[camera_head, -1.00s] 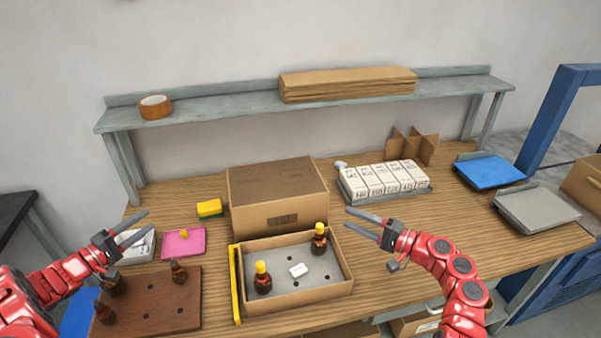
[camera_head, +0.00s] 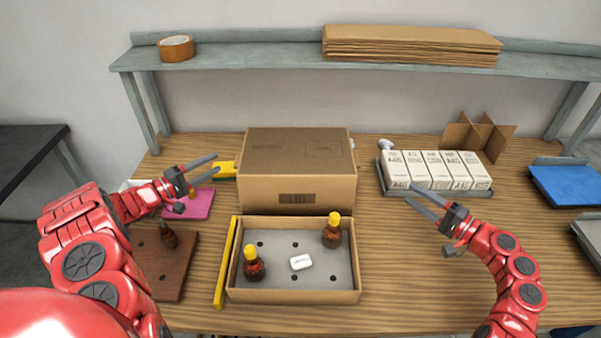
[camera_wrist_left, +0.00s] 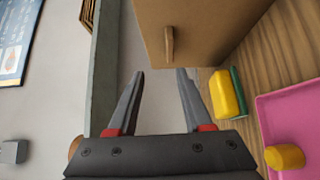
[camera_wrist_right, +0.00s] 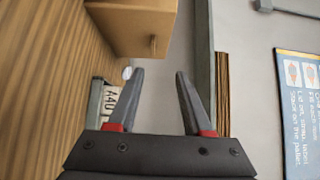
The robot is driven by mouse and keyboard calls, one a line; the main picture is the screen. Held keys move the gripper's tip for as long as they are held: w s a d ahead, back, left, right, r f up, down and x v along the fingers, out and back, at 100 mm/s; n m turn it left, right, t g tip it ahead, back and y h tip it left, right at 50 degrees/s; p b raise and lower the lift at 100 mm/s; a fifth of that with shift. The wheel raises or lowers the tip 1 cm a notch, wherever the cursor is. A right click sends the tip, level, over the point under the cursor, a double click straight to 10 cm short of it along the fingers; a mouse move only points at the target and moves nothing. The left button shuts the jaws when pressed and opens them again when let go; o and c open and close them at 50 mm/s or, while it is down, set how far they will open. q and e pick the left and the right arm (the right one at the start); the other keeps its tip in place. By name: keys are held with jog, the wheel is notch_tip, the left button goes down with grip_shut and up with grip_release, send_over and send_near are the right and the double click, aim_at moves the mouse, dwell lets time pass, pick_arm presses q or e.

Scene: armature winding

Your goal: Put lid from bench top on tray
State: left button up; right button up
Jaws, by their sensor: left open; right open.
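The lid (camera_head: 297,165) is a brown cardboard box top marked LID, sitting on the bench behind the tray. The tray (camera_head: 292,296) is an open cardboard box with a grey holed insert; it holds two brown bottles with yellow caps (camera_head: 254,264) and a small white piece (camera_head: 300,262). My left gripper (camera_head: 207,170) is open and empty, left of the lid. In the left wrist view the lid (camera_wrist_left: 205,30) shows a tab on its side, ahead of the open fingers (camera_wrist_left: 160,85). My right gripper (camera_head: 420,198) is open and empty, right of the lid. The lid (camera_wrist_right: 135,25) also shows in the right wrist view.
A yellow bar (camera_head: 226,262) lies along the tray's left side. A brown board (camera_head: 165,262) with a bottle, a pink mat (camera_head: 201,204) and a sponge (camera_head: 224,170) are at left. White boxes (camera_head: 433,172) stand at back right. A shelf (camera_head: 250,62) spans above.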

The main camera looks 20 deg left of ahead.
pick_arm(q)
jog(key=shift+w+f+b, duration=0.1)
jog(key=shift+f+b, duration=0.4)
jog(key=shift+f, duration=0.45)
pick_arm(e)
jog(key=shift+f, duration=0.95)
pick_arm(q)
jog(key=shift+r, duration=0.1)
pick_arm(e)
jog(key=shift+r, duration=0.1)
pick_arm(q)
jog(key=x, duration=0.7)
jog(key=shift+w+d, duration=0.2)
pick_arm(e)
jog(key=x, duration=1.7)
jog(key=shift+a, duration=0.15)
jog(key=shift+w, duration=0.15)
pick_arm(q)
grip_shut()
pick_arm(e)
grip_shut()
